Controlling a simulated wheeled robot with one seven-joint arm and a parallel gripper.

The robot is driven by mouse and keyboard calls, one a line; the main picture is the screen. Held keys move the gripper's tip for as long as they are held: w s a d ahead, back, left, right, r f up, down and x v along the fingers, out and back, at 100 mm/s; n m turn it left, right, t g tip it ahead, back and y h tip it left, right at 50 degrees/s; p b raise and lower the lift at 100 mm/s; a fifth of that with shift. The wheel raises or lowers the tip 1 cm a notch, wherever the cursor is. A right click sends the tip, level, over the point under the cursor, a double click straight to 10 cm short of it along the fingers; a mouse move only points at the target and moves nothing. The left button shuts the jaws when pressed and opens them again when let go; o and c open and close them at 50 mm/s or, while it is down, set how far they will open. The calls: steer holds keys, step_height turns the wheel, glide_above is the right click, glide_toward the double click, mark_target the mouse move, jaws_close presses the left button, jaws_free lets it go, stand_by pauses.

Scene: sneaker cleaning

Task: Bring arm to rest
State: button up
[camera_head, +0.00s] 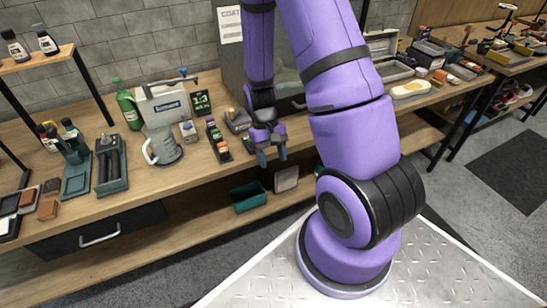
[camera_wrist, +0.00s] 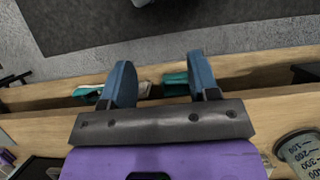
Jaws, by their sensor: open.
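My gripper (camera_head: 272,156) hangs from my purple arm above the front edge of the wooden workbench (camera_head: 205,178). Its two blue fingers point down and stand apart with nothing between them. The wrist view shows the same open gripper (camera_wrist: 163,84), with the bench edge and lower shelf beyond the fingers. Nothing is held.
A measuring jug (camera_head: 163,148), a green bottle (camera_head: 129,110) and a small bottle rack (camera_head: 218,142) stand on the bench left of my gripper. A grey cabinet (camera_head: 232,75) is behind my arm. A green bin (camera_head: 248,197) sits on the lower shelf (camera_head: 165,241). The floor in front is clear.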

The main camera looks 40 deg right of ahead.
steer(key=shift+s+a, duration=0.1)
steer(key=shift+s, duration=0.3)
steer(key=shift+r, duration=0.15)
steer(key=w+a+r+n+t+h, duration=0.1)
steer(key=a+r+t, duration=0.15)
steer(key=r, duration=0.85)
steer(key=a+r+n+t, duration=0.1)
steer(key=a+r+t, duration=0.15)
steer(key=r, duration=0.85)
steer(key=s+a+r+t, duration=0.1)
steer(key=s+r+t, duration=0.1)
steer(key=s+r, duration=0.3)
steer(key=s+a+r+n+t, duration=0.1)
steer(key=s+a+r+t, duration=0.1)
steer(key=s+r, duration=0.4)
step_height(320, 180, up, 4)
steer(key=shift+s+a+r+t, duration=0.1)
steer(key=shift+s+a+t, duration=0.1)
steer(key=shift+t, duration=0.3)
steer(key=shift+c, duration=0.2)
